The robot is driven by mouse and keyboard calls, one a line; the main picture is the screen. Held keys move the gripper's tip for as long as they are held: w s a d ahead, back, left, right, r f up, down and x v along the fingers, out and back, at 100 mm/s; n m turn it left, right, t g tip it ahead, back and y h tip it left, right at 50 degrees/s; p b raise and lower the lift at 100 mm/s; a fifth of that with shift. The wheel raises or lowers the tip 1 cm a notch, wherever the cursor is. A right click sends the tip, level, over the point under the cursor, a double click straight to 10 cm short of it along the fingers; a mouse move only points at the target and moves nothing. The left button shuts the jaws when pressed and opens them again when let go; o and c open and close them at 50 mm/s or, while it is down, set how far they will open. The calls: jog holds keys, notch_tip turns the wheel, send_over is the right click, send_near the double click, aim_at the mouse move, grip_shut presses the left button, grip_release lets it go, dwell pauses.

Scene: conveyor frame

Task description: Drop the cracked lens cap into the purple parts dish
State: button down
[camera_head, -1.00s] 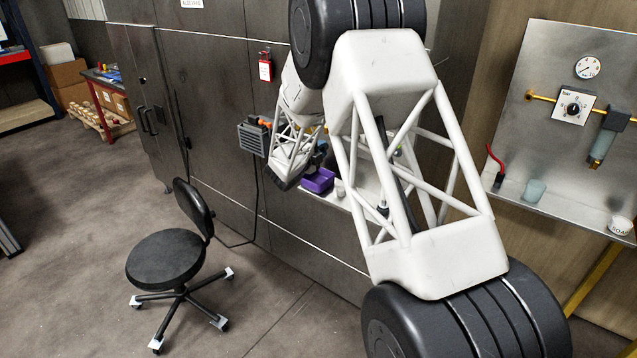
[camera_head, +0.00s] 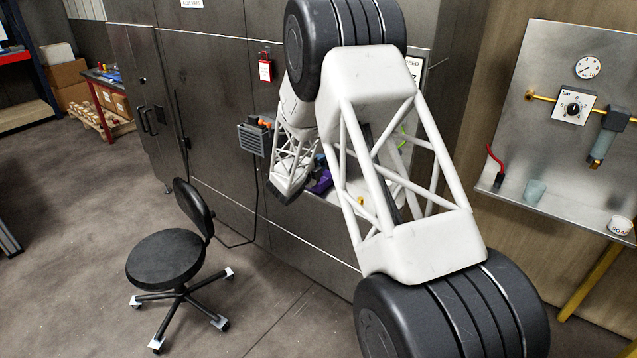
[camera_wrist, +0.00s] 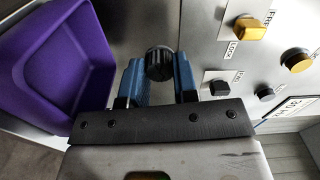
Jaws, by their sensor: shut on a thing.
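The purple parts dish (camera_wrist: 62,62) fills the left side of the wrist view, with its hollow inside showing and no object visible in that part. In the head view, a small part of the dish (camera_head: 322,182) shows behind my arm. My gripper (camera_wrist: 158,72) has blue fingers shut on a round black ridged piece, the lens cap (camera_wrist: 159,60). The cap is at the fingertips, to the right of the dish in the wrist view and not over its hollow. No crack can be made out.
A grey box (camera_head: 254,138) is on the cabinet left of my wrist. A black stool (camera_head: 168,257) stands on open floor.

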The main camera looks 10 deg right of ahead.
jog(key=c, duration=0.8)
grip_release()
jog(key=shift+a, duration=0.1)
jog(key=v, duration=0.7)
jog(key=shift+s+a, duration=0.2)
jog(key=shift+s, duration=0.1)
jog(key=shift+r, duration=0.1)
